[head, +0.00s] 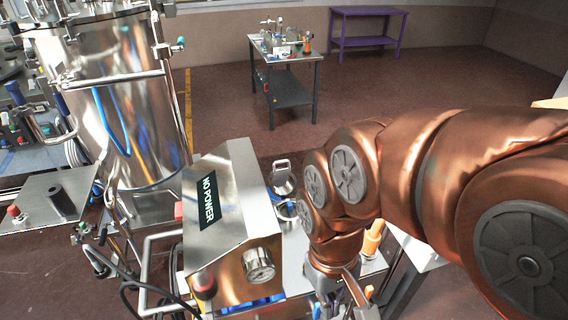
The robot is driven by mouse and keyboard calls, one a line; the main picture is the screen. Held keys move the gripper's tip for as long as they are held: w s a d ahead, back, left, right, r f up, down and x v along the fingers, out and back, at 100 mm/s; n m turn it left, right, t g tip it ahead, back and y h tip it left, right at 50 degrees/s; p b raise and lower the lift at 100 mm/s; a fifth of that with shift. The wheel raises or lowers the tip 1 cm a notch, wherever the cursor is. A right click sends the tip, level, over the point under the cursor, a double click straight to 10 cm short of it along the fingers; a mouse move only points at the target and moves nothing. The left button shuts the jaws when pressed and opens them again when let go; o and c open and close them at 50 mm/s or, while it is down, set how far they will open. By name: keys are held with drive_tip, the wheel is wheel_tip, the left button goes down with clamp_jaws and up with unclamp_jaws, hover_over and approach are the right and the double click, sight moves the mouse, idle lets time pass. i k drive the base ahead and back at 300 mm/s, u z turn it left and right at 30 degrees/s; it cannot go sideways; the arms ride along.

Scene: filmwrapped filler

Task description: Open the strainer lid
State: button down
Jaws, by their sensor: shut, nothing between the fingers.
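The strainer (288,211) is a small round metal vessel with a bluish opening, beside the sloped steel box. A round metal lid (284,184) with a loop handle stands raised at its back edge and looks tilted open. My arm covers part of the area to the right of the strainer. My gripper (352,292) points down at the bottom of the view, to the right of and nearer than the strainer. It is shut and empty, apart from the lid, and its fingertips are partly cut off by the frame edge.
A steel control box (228,180) marked "NO POWER" with a gauge (259,265) stands left of the strainer. A large steel tank (125,110) is at the left. An orange object (374,238) is close to my wrist. A dark table (285,85) and a purple bench (366,32) stand far back.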

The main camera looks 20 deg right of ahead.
sight(282, 182)
drive_tip(key=k, duration=0.2)
drive_tip(key=z, duration=0.9)
drive_tip(key=i, duration=0.7)
drive_tip(key=u, duration=1.95)
